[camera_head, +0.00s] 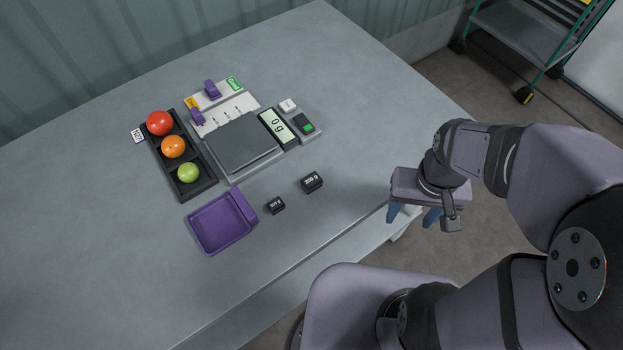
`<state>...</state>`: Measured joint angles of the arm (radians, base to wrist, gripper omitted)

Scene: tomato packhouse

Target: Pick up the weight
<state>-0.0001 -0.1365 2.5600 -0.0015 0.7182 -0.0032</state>
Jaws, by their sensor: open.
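Two small dark weights with white labels stand on the grey table. The larger weight (312,182) is right of the smaller weight (275,205); the label print is too small to read surely. Both stand apart, in front of the scale (240,145), whose plate is empty and whose display (278,127) seems to read 0 g. My gripper (414,217) is at the table's right front edge, to the right of both weights and well apart from them. Its blue fingers are spread and hold nothing.
A purple tray (222,222) lies left of the smaller weight. A black holder (205,185) carries a red, an orange and a green tomato. A white board (222,105) with purple sliders lies behind the scale. The table's left side and back right are clear.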

